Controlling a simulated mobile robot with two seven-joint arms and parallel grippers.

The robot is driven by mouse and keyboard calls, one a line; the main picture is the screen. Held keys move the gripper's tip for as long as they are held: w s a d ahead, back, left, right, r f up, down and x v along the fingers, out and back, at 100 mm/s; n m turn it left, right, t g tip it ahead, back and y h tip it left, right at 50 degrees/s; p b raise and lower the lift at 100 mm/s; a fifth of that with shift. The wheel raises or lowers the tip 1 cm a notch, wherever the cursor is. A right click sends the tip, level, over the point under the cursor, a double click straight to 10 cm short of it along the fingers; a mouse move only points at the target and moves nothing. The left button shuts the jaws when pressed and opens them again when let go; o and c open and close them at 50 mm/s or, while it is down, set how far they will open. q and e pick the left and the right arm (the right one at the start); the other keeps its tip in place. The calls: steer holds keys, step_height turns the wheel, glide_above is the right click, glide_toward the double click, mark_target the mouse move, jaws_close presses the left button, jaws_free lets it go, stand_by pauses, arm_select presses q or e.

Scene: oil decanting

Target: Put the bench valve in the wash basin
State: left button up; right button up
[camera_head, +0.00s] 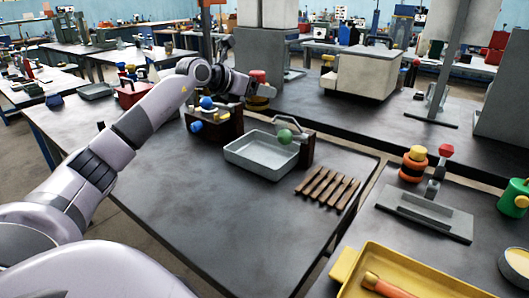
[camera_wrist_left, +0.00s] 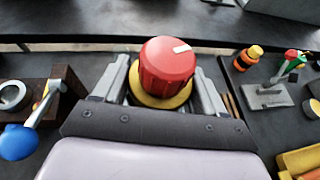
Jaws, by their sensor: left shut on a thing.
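The bench valve shows a ribbed red knob (camera_head: 259,76) with a white mark over a yellow collar. In the left wrist view the red knob (camera_wrist_left: 167,67) stands upright between my fingers. My left gripper (camera_head: 252,88) is shut on the valve, with one finger at each side; it also shows in the left wrist view (camera_wrist_left: 163,92). The grip below the collar is hidden. The wash basin (camera_head: 243,161), seemingly the shallow grey metal tray, sits on the dark bench, lower in the head view than the gripper. Its visible inside looks empty. My right gripper is out of view.
A brown block with a blue ball handle (camera_head: 207,103) stands left of the basin. Another with a green ball (camera_head: 285,136) stands at its right edge. Several brown strips (camera_head: 328,187) lie to the right. The front of the bench (camera_head: 220,220) is clear.

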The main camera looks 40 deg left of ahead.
arm_select(q)
step_height(320, 180, down, 17)
steer(key=shift+f+b, duration=0.15)
steer(key=shift+b, duration=0.25)
steer(key=shift+f, duration=0.2)
steer(key=o, duration=1.4)
steer(key=shift+s+r, duration=0.1)
steer(key=shift+r, duration=0.05)
steer(key=shift+v, duration=2.7)
steer(key=p+v, duration=0.1)
steer(key=v, duration=0.5)
steer(key=shift+s, duration=0.25)
